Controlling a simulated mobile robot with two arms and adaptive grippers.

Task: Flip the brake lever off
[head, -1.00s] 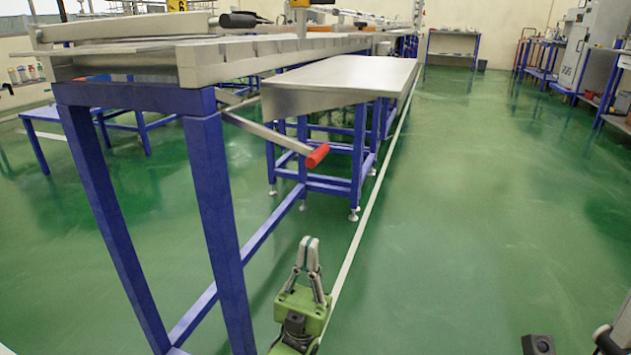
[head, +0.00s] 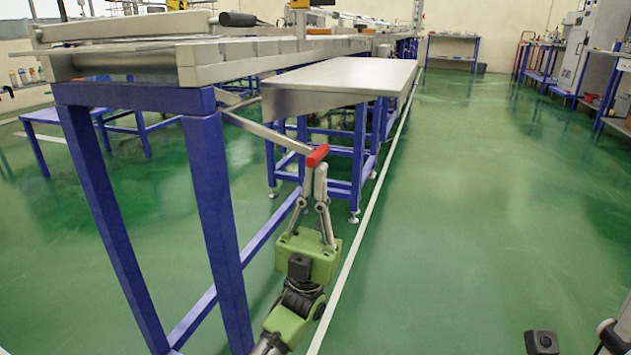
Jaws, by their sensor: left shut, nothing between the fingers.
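The brake lever is a grey metal bar (head: 262,131) with a red grip (head: 317,156) on its end. It slopes down to the right from the side of the blue-legged conveyor frame. My left gripper (head: 315,174) is shut and empty, with its fingertips right at the underside of the red grip. I cannot tell whether they touch it. The green gripper body is below the lever, beside the frame's front leg. My right gripper's fingers are out of view.
The conveyor (head: 240,65) on blue legs (head: 216,215) stands close on the left. A metal-topped table (head: 345,76) stands just behind the lever. Green floor (head: 470,210) to the right is open. Shelves and cabinets line the far right.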

